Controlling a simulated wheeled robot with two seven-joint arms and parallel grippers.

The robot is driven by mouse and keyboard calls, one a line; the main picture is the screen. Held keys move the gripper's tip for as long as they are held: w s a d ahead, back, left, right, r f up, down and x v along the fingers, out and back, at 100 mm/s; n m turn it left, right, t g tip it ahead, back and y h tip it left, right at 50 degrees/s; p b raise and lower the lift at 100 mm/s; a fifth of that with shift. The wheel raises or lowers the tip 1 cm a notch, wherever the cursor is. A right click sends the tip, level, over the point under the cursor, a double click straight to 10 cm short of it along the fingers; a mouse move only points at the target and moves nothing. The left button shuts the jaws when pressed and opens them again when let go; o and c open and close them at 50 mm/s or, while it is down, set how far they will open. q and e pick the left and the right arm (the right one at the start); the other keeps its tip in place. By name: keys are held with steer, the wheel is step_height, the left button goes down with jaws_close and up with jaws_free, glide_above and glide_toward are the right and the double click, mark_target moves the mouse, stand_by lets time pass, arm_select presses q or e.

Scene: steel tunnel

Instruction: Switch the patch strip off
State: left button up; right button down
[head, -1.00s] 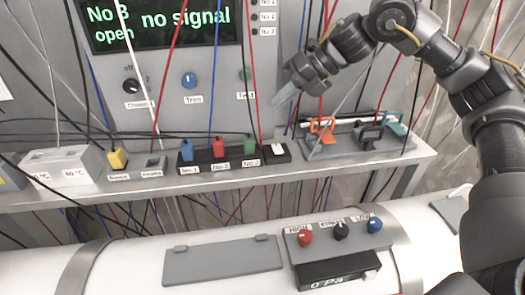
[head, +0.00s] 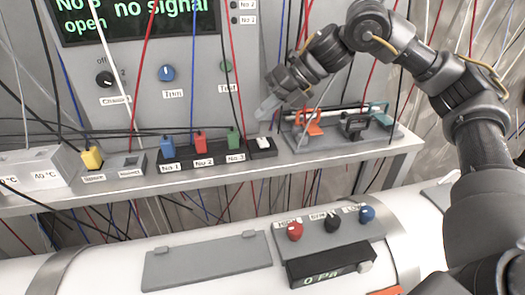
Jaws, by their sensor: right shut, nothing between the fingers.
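The patch strip (head: 216,159) is a dark bar on the shelf. It carries a blue plug (head: 167,147), a red plug (head: 200,142) and a green plug (head: 233,139), labelled No.1 to No.3. A small white switch (head: 263,142) sits at its right end; I cannot tell which way it is tipped. My right gripper (head: 262,116) is shut and empty, pointing down-left, its tip just above the switch and seemingly apart from it. My left gripper is not in view.
A display (head: 130,18) above reads "no signal" and "open". Right of the strip stands a rack (head: 345,137) with orange and dark clamps. A yellow plug (head: 92,158) stands left of it. Several cables hang before the panel. A white pipe with a knob box (head: 325,239) lies below.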

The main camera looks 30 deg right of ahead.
mark_target(266, 141)
steer(key=f, duration=0.1)
steer(key=f+b, duration=0.2)
steer(key=f, duration=0.1)
steer(key=shift+s+a+f, duration=0.1)
steer(key=shift+s, duration=0.15)
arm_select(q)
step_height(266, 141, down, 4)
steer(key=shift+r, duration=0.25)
arm_select(e)
steer(key=shift+f, duration=0.1)
stand_by(1.2)
arm_select(q)
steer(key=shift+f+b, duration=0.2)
steer(key=shift+b, duration=0.25)
arm_select(e)
steer(key=shift+s+f, duration=0.1)
steer(key=shift+f, duration=0.25)
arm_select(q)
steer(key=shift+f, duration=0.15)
arm_select(e)
steer(key=shift+s+f, duration=0.15)
steer(key=shift+f, duration=0.2)
steer(key=shift+r+p, duration=0.45)
steer(key=shift+r, duration=0.05)
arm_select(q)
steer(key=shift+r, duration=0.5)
arm_select(e)
steer(key=shift+w, duration=0.3)
steer(key=shift+r, duration=0.1)
